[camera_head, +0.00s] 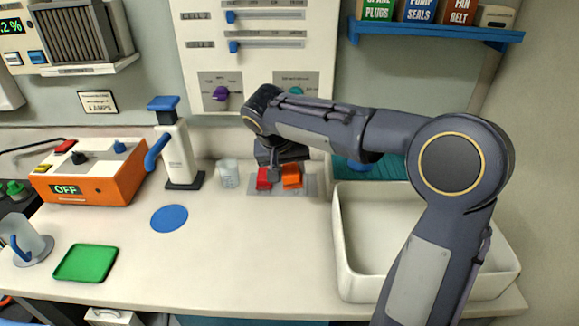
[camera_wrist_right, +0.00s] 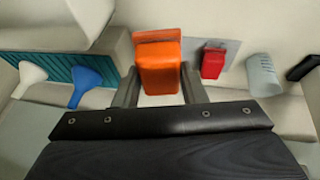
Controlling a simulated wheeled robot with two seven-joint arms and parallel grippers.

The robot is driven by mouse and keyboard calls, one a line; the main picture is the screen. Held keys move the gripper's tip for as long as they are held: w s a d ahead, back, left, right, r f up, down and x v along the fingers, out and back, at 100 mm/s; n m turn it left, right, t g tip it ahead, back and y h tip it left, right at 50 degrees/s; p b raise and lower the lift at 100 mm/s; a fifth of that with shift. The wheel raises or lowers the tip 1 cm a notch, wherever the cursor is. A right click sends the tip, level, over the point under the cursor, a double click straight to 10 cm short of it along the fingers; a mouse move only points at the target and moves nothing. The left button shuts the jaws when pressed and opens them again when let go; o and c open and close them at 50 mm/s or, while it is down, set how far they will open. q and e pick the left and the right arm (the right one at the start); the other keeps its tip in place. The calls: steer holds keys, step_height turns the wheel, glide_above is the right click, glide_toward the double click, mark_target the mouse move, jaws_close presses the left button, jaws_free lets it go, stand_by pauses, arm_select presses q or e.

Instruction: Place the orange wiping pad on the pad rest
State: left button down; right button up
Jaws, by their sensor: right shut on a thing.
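The orange wiping pad (camera_head: 291,177) is at my right gripper (camera_head: 278,172), over the right part of a flat grey plate (camera_head: 310,185) that looks like the pad rest. In the right wrist view the orange pad (camera_wrist_right: 158,62) is between the two fingers of my right gripper (camera_wrist_right: 160,86), which is shut on it. A red pad (camera_wrist_right: 213,63) is on the grey plate (camera_wrist_right: 231,48) beside it, and shows in the head view (camera_head: 264,178). I cannot tell whether the orange pad touches the plate. My left gripper is not in view.
A clear cup (camera_head: 228,174) and a white dispenser (camera_head: 178,155) stand left of the plate. A white basin (camera_head: 345,240) is at right, near a teal rack (camera_head: 385,170). A blue disc (camera_head: 169,218) and green tray (camera_head: 86,263) lie at left. The counter's front middle is free.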

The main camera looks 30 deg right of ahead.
steer(key=shift+s+a+r, duration=0.1)
steer(key=shift+s+r, duration=0.15)
steer(key=shift+s, duration=0.15)
steer(key=shift+s+r+t+y, duration=0.25)
steer(key=shift+t+y, duration=0.35)
steer(key=shift+y, duration=0.2)
steer(key=shift+m, duration=0.3)
steer(key=w+d+f+p, duration=0.1)
steer(key=w+d+f, duration=0.1)
steer(key=w+f, duration=0.1)
steer(key=w+d+f, duration=0.2)
steer(key=w, duration=0.2)
steer(key=w+d+f+p, duration=0.1)
steer(key=w+d+f, duration=0.1)
steer(key=w+f, duration=0.1)
steer(key=shift+w+d+f+p, duration=0.35)
steer(key=shift+w+d, duration=0.05)
steer(key=shift+w, duration=0.15)
steer(key=shift+w+d+f, duration=0.1)
steer(key=shift+w+f, duration=0.15)
steer(key=shift+f, duration=0.1)
steer(key=f, duration=0.3)
steer(key=shift+w+d+f, duration=0.15)
steer(key=shift+w+f, duration=0.1)
steer(key=shift+f, duration=0.1)
steer(key=shift+f, duration=0.1)
